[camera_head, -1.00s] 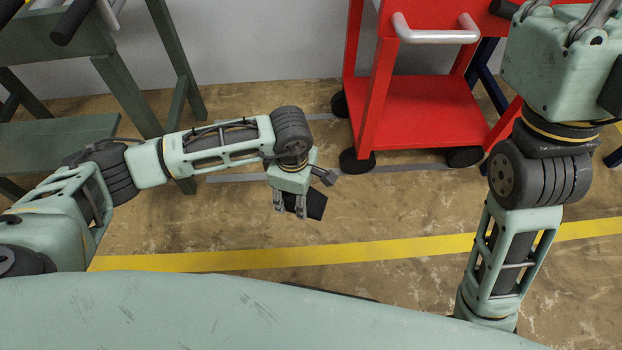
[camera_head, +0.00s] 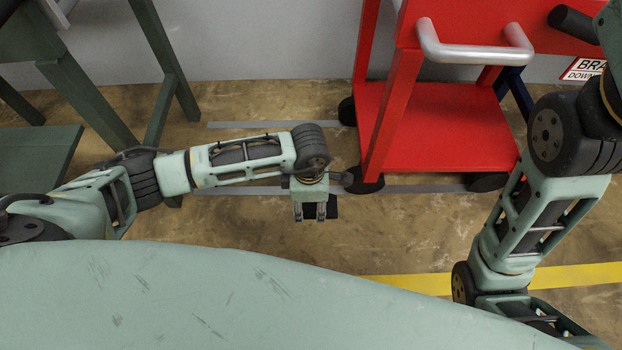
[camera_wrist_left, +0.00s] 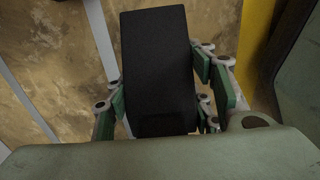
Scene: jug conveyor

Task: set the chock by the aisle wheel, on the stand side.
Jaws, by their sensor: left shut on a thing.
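My left gripper (camera_head: 310,214) is shut on the black chock (camera_head: 333,208) and holds it low over the floor, left of and slightly nearer than the red cart's near left wheel (camera_head: 366,182). A gap shows between chock and wheel. I cannot tell whether the chock touches the floor. In the left wrist view the chock (camera_wrist_left: 155,65) is a dark block between the fingers (camera_wrist_left: 168,95). The green stand (camera_head: 160,95) is at the left. My right arm is at the right, its gripper out of view.
The red cart (camera_head: 440,125) has a silver handle (camera_head: 475,55) and more black wheels at its far left (camera_head: 347,111) and near right (camera_head: 488,182). Grey floor strips (camera_head: 240,191) run under it. A yellow line (camera_head: 585,276) crosses the floor nearer me. Floor between stand and cart is clear.

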